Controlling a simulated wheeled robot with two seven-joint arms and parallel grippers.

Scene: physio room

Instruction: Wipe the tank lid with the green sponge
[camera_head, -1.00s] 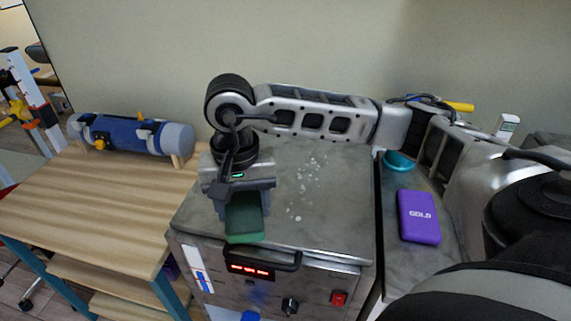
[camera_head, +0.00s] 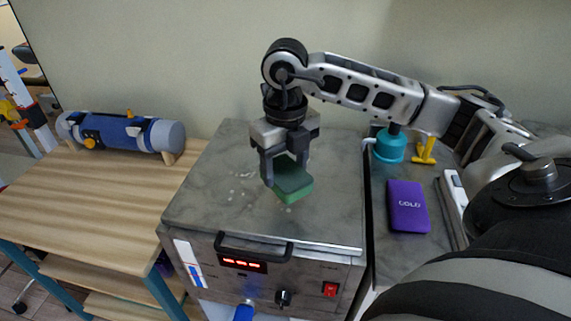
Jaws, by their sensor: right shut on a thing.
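The tank lid (camera_head: 335,211) is the grey, mottled metal top of a box-shaped tank, with a dark handle (camera_head: 253,247) at its front edge. Pale spots (camera_head: 243,172) show on the lid to the left of the gripper. My right gripper (camera_head: 288,180) points down over the middle of the lid and is shut on the green sponge (camera_head: 292,195). The sponge is low at the lid; I cannot tell for sure whether it touches. The gripper hides part of the lid behind it. My left gripper is not in view.
Right of the tank, a purple pack (camera_head: 407,206) marked COLD, a teal cup (camera_head: 390,146) and a yellow item (camera_head: 425,150) sit on a counter. A wooden table (camera_head: 95,210) on the left holds a blue cylinder (camera_head: 122,133). A wall stands behind.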

